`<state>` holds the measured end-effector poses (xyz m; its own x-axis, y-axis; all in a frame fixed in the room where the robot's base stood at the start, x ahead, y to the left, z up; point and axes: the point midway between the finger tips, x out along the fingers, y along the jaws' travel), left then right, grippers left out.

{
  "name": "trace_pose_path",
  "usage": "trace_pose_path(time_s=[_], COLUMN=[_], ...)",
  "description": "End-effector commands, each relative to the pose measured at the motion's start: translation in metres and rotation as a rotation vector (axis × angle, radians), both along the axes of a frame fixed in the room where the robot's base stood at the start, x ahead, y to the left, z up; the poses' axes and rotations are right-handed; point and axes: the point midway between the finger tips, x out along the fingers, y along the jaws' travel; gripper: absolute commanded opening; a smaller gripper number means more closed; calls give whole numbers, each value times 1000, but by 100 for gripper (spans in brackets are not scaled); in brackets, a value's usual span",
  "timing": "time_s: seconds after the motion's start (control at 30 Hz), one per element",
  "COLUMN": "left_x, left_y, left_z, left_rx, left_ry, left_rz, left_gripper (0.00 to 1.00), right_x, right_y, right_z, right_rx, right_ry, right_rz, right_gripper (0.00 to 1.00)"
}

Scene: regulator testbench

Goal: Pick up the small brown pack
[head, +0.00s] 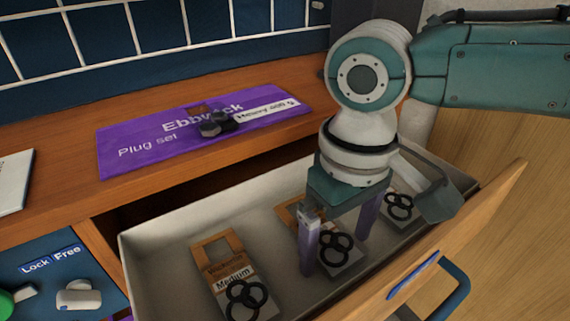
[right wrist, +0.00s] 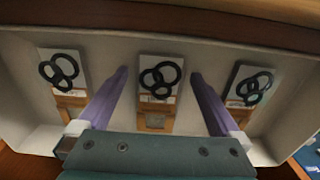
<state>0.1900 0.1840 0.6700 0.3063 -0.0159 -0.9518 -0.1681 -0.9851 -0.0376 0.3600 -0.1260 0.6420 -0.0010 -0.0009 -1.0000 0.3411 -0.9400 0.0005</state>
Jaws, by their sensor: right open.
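Three brown packs with white labels and black rings lie in the open drawer (head: 160,260). The left pack (head: 222,262) reads "Medium"; it is at the right in the right wrist view (right wrist: 243,88). The middle pack (head: 288,214) and right pack (head: 399,222) have labels I cannot read, so which is the small one is unclear. The middle pack (right wrist: 155,121) is between my fingers in the right wrist view. My right gripper (head: 336,254) is open and empty, pointing down over the middle pack, which it partly hides. My left gripper is out of view.
The drawer's wooden front (head: 440,245) with a blue handle (head: 455,290) is on the near right. A blue "Lock/Free" panel (head: 30,285) is at lower left. Drawer walls surround the packs.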

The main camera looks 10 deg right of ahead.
Motion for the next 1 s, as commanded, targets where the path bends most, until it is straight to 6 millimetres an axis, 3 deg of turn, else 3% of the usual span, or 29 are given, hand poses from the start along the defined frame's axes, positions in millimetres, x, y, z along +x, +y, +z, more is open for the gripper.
trace_pose_path(time_s=[0.1,0.8,1.0], left_x=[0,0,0], left_y=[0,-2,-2], left_z=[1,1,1], left_rx=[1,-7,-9], left_ry=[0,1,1], left_rz=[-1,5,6], left_gripper=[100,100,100], right_x=[0,0,0], right_y=[0,0,0], right_z=[1,2,2], right_rx=[0,0,1], right_ry=[0,0,-1], right_rz=[0,0,0], right_gripper=[100,21,21])
